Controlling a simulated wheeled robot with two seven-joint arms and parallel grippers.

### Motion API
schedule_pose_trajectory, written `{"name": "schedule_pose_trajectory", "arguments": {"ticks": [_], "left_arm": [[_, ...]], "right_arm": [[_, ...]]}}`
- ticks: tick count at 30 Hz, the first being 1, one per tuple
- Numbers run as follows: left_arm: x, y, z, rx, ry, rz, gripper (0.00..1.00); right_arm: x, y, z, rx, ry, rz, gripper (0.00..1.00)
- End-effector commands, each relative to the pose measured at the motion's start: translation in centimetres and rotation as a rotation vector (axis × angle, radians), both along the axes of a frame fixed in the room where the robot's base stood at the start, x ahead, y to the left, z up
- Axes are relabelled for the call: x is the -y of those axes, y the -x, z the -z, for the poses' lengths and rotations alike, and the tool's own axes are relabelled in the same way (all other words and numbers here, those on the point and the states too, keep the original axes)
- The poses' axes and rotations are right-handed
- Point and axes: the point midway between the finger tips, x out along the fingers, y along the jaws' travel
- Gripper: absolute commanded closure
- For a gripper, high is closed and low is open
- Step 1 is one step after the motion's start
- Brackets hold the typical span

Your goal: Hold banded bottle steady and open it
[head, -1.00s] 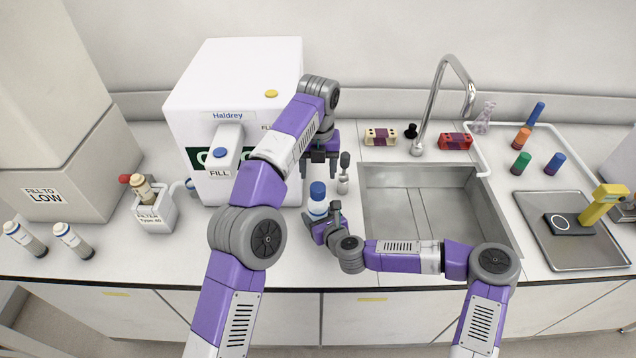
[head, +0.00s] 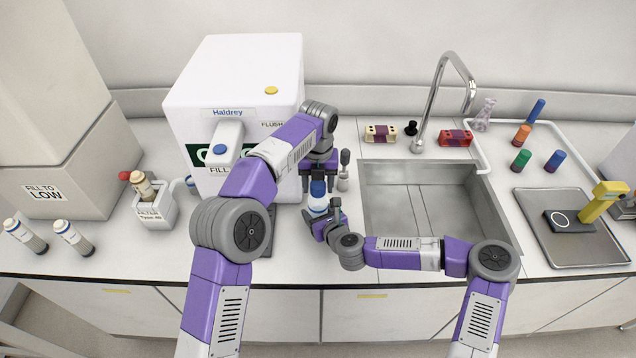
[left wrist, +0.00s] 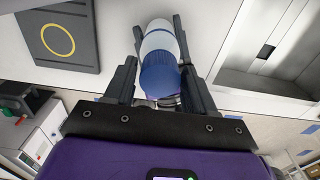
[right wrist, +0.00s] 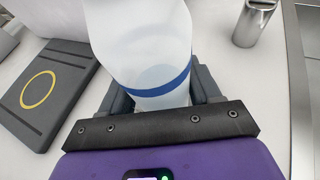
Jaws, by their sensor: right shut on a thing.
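The banded bottle (head: 317,205) stands upright on the counter, left of the sink, with a blue cap (head: 318,187). The right wrist view shows its pale body (right wrist: 140,45) with a blue band. My right gripper (head: 322,222) is shut on the body, low down. My left gripper (head: 318,178) points down over the bottle from above. In the left wrist view the cap (left wrist: 159,80) lies between its open fingers, with a small gap visible on the left side.
A white Haldrey dispenser (head: 240,90) stands behind and left. A dark pad with a yellow ring (left wrist: 58,40) lies beside the bottle. A grey-topped small item (head: 344,170) stands close behind right. The sink (head: 385,240) is to the right.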

Motion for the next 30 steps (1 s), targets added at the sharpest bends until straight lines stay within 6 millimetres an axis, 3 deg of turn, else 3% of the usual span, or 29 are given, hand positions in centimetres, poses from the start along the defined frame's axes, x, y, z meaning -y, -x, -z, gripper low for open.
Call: {"name": "schedule_pose_trajectory", "arguments": {"ticks": [1, 9, 10, 14, 23, 30], "left_arm": [[0.0, 0.0, 0.0, 0.0, 0.0, 0.0, 0.53], [0.0, 0.0, 0.0, 0.0, 0.0, 0.0, 0.94], [0.0, 0.0, 0.0, 0.0, 0.0, 0.0, 0.53], [0.0, 0.0, 0.0, 0.0, 0.0, 0.0, 0.33], [0.0, 0.0, -0.2, 0.001, 0.0, 0.0, 0.32], [0.1, -0.1, -3.2, 0.003, 0.001, 0.001, 0.32]], "right_arm": [[0.0, 0.0, 0.0, 0.001, 0.0, 0.0, 1.0], [0.0, 0.0, 0.0, 0.001, 0.0, 0.0, 1.0], [0.0, 0.0, 0.0, 0.001, 0.0, 0.0, 1.0], [0.0, 0.0, 0.0, 0.001, 0.0, 0.0, 1.0], [0.0, 0.0, 0.0, 0.001, 0.0, 0.0, 1.0], [0.0, 0.0, 0.0, 0.001, 0.0, 0.0, 1.0]]}}
